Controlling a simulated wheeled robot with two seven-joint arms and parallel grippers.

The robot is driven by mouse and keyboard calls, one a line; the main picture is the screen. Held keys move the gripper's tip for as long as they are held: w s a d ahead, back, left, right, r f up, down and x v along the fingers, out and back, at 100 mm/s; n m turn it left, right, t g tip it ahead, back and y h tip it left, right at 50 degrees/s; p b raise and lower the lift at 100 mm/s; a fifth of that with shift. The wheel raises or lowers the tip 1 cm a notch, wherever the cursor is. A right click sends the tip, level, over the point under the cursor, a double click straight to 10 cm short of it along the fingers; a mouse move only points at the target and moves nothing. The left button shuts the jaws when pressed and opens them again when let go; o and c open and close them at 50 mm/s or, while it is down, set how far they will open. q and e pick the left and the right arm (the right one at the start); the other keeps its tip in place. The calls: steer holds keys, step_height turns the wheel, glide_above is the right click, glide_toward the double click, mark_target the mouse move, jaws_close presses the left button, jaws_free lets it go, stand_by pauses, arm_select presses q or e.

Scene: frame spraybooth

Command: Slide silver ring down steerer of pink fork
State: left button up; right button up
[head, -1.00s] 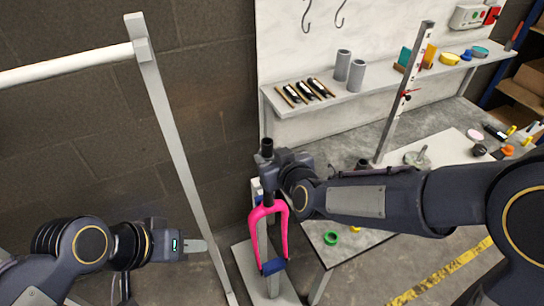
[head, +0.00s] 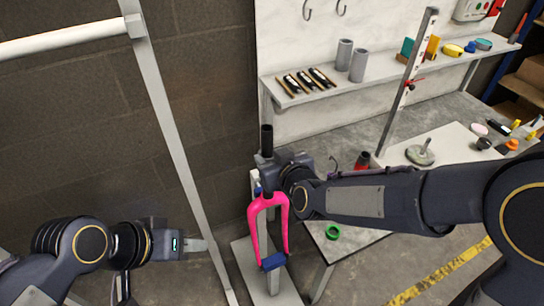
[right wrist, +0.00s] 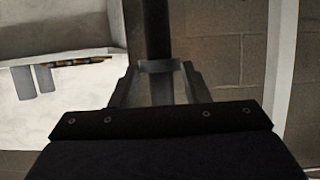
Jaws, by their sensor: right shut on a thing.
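The pink fork (head: 252,228) stands upright in a stand, its dark steerer (head: 267,138) pointing up. My right gripper (head: 266,160) is at the steerer, with a length of dark tube showing above it. In the right wrist view, the fingers (right wrist: 158,68) are shut on a grey band, the silver ring (right wrist: 158,64), which appears to be around the dark steerer (right wrist: 156,28). In the head view the ring is hidden by the gripper. My left gripper (head: 195,246) is at the lower left, away from the fork; its finger gap cannot be made out.
A grey post (head: 165,110) with a white rail stands left of the fork. The workbench (head: 350,236) is to the right, with a green ring (head: 332,232) near its edge. A shelf (head: 385,72) behind holds grey cylinders and small parts.

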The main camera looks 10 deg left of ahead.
steer(key=shift+f+b, duration=0.7)
steer(key=shift+f, duration=0.2)
steer(key=shift+f, duration=0.15)
steer(key=shift+f+b, duration=2.85)
steer(key=shift+f, duration=0.05)
steer(key=shift+f+b, duration=2.05)
steer(key=shift+f, duration=0.15)
steer(key=shift+f+b, duration=0.85)
steer(key=o, duration=1)
steer(key=shift+o, duration=0.2)
